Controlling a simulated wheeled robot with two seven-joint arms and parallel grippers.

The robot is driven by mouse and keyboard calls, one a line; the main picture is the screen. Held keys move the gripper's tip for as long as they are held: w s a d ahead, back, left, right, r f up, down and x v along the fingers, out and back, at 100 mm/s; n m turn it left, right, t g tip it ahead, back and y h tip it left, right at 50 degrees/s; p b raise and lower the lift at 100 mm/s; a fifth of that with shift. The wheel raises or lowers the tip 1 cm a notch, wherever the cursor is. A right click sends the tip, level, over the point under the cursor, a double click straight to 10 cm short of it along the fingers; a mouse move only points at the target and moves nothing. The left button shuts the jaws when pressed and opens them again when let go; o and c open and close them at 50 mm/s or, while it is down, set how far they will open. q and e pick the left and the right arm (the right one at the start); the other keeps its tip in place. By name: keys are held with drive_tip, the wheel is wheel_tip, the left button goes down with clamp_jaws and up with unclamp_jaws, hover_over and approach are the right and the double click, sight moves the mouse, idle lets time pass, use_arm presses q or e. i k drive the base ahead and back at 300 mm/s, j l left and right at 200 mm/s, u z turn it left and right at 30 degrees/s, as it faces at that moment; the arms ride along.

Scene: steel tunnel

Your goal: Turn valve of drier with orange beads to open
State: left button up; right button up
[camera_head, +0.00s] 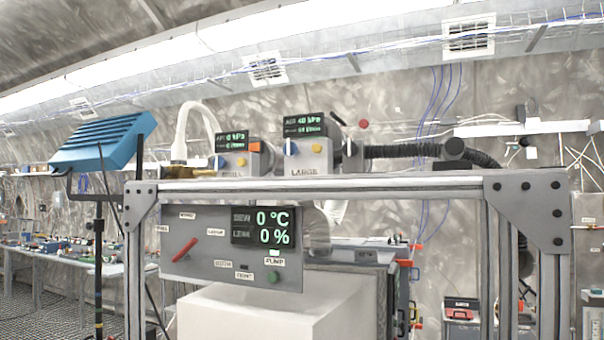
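No drier with orange beads can be made out in the head view. A grey control panel (205,268) hangs under the metal frame's top bar, with a tilted red handle (185,249) on its left part. Its display (263,227) reads 0 °C and 0 %. A green button (273,277) sits below, near a label reading PUMP. On the frame stand two units with displays, a smaller one (233,162) and one labelled LARGE (308,160). A brass fitting (201,172) sits left of the smaller unit. Neither of my grippers is in view.
The metal frame (400,187) spans the foreground. A white box (262,312) stands below the panel. A blue lamp-like panel (100,142) on a stand is at left. A black corrugated hose (410,152) runs right. A cluttered table (60,258) stands far left.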

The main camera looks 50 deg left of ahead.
sight(218, 162)
drive_tip(key=k+j+z, duration=0.15)
drive_tip(key=j+z, duration=0.15)
drive_tip(key=j, duration=0.15)
drive_tip(key=k+j+z, duration=0.2)
drive_tip(key=j+z, duration=0.15)
drive_tip(key=k+j+z, duration=0.3)
drive_tip(key=j, duration=0.15)
drive_tip(key=k+j+z, duration=0.2)
drive_tip(key=j+z, duration=0.15)
drive_tip(key=k+j+z, duration=0.1)
drive_tip(key=k+j, duration=0.25)
drive_tip(key=k+j+z, duration=0.1)
drive_tip(key=k+j, duration=0.2)
drive_tip(key=k, duration=0.2)
drive_tip(key=k+j+z, duration=0.1)
drive_tip(key=k+j, duration=0.15)
drive_tip(key=k, duration=0.2)
drive_tip(key=k+j, duration=0.3)
drive_tip(key=k, duration=0.15)
drive_tip(key=k+j, duration=0.25)
drive_tip(key=k, duration=0.2)
